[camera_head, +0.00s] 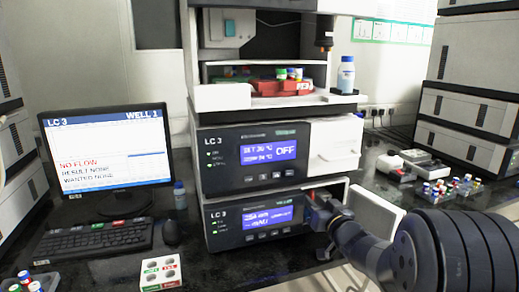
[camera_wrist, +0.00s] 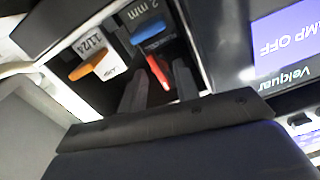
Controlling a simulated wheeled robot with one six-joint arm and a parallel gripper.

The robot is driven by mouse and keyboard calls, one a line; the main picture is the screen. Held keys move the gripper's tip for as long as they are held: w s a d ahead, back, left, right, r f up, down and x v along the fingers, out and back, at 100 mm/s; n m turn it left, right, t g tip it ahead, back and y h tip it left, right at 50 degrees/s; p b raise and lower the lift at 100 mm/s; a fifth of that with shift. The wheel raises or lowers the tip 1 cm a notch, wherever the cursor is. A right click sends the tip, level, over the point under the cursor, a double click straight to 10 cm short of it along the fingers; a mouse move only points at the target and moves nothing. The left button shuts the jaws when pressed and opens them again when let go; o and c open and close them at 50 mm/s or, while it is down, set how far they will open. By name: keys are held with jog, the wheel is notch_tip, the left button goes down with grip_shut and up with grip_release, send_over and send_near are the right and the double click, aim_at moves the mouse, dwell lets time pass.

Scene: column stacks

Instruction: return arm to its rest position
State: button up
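My gripper (camera_wrist: 160,68) is in the wrist view, with its two dark fingers apart at the opening of a compartment. A red tab (camera_wrist: 158,72) shows between and beyond the fingertips, and I see no firm grip on it. In the head view my gripper (camera_head: 318,206) is at the open front of the lower LC 3 module (camera_head: 250,222), right of its display. My arm reaches there from the lower right.
The compartment holds an orange-tabbed piece (camera_wrist: 86,66) and a blue-tabbed piece (camera_wrist: 148,33). An open white door (camera_head: 375,215) stands close to my arm. A monitor (camera_head: 108,158) and keyboard (camera_head: 95,238) are left; vial racks (camera_head: 448,190) are right.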

jog(key=m+p, duration=0.2)
jog(key=m, duration=0.4)
jog(key=shift+p, duration=0.4)
jog(key=shift+m, duration=1)
jog(key=shift+f, duration=0.1)
